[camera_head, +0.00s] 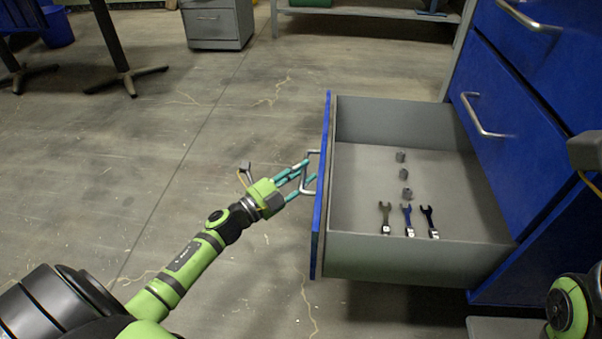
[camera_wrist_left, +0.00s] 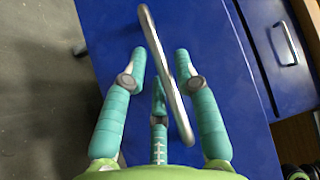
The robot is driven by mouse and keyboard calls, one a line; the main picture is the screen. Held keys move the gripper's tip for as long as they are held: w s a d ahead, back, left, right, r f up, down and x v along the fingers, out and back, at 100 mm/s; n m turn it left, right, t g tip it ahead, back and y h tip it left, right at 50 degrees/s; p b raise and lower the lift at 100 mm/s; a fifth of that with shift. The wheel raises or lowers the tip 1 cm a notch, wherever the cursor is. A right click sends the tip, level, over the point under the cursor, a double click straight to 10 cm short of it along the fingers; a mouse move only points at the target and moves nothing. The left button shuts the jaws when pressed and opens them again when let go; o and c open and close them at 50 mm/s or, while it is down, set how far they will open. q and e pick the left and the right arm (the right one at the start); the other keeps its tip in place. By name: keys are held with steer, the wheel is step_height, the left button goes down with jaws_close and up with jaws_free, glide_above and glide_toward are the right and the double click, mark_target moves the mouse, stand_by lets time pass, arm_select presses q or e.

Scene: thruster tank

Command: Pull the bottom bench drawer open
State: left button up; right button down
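The bottom drawer (camera_head: 345,258) of the blue bench stands pulled well out. Its blue front (camera_head: 322,200) faces left and carries a metal handle (camera_head: 304,158). My left gripper (camera_head: 303,180) is at this handle. Its teal fingers are spread apart. In the left wrist view the handle (camera_wrist_left: 160,60) runs at a slant between the fingers of my left gripper (camera_wrist_left: 161,62), with gaps beside it, and crosses in front of the middle finger. Whether a finger touches the handle is unclear. My right gripper is out of view.
Inside the drawer lie several small grey fittings (camera_head: 404,174) and three wrenches (camera_head: 407,219). A shut blue drawer (camera_head: 510,110) is above it at right. A grey cabinet (camera_head: 218,22) stands far back. The floor left of the drawer is open.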

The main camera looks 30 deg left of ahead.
arm_select(q)
steer(key=v, duration=1.2)
stand_by(0.3)
